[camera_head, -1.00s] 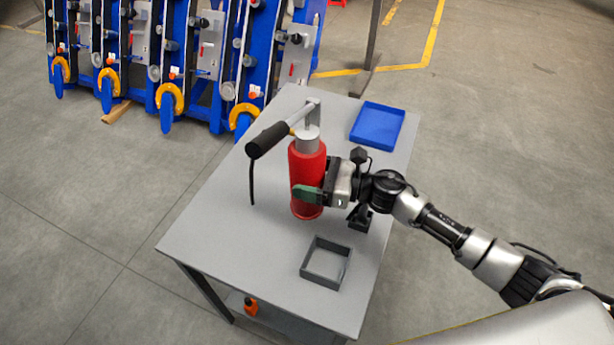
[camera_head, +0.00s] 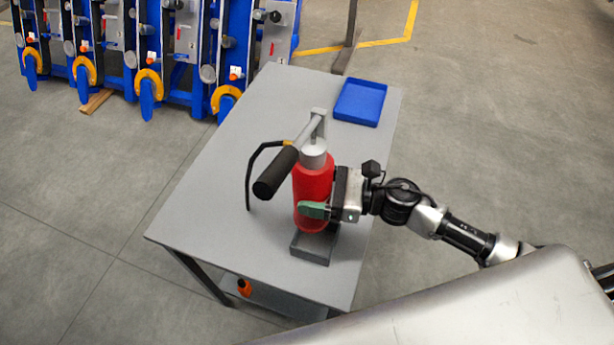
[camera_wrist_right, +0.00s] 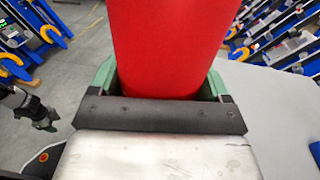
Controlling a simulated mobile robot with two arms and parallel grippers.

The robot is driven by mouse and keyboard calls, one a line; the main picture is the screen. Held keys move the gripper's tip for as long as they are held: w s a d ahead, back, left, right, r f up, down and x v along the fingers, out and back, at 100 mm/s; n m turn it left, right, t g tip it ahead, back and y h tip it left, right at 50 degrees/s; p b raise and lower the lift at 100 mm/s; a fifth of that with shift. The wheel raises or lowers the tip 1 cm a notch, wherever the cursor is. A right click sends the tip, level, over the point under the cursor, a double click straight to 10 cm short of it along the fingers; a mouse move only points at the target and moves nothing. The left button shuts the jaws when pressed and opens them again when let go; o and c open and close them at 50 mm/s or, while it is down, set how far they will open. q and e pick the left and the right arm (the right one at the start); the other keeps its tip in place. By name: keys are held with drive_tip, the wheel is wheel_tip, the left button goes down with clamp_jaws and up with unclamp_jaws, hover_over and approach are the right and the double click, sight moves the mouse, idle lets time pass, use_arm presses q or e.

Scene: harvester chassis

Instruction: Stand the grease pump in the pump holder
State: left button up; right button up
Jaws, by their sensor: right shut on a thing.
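The grease pump (camera_head: 314,185) is a red cylinder with a silver top, a black-gripped lever and a black hose. It is upright. My right gripper (camera_head: 318,208) is shut around its lower body from the right. The red body also fills the top of the right wrist view (camera_wrist_right: 168,45), between the green fingers. The pump holder (camera_head: 311,253) is a grey square frame on the table, below the pump. The pump's base overlaps the holder's rear part and hides it; I cannot tell whether the base is inside or above. My left gripper (camera_wrist_right: 42,115) shows small in the right wrist view.
The grey table (camera_head: 215,195) carries a blue tray (camera_head: 357,123) at its far right corner. The table's left side is clear. An orange bottle (camera_head: 244,287) stands on the lower shelf. Blue harvester machinery (camera_head: 150,60) stands behind on the floor.

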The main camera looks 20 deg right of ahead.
sight(324, 225)
drive_tip(key=shift+s+d+r, duration=0.1)
drive_tip(key=shift+s+d, duration=0.05)
drive_tip(key=shift+s, duration=0.75)
drive_tip(key=shift+s+d+f+b, duration=0.1)
drive_tip(key=shift+s+f+b, duration=0.25)
drive_tip(key=shift+f+b, duration=0.5)
wheel_tip(324, 225, down, 7)
drive_tip(key=b, duration=0.7)
drive_tip(key=shift+f+b, duration=0.25)
drive_tip(key=shift+b, duration=0.3)
drive_tip(key=o, duration=1.8)
drive_tip(key=shift+f, duration=0.25)
drive_tip(key=shift+s+d, duration=0.1)
drive_tip(key=shift+d, duration=0.05)
drive_tip(key=b+v, duration=0.3)
drive_tip(key=v, duration=0.7)
drive_tip(key=shift+d+r, duration=0.15)
drive_tip(key=shift+r, duration=0.1)
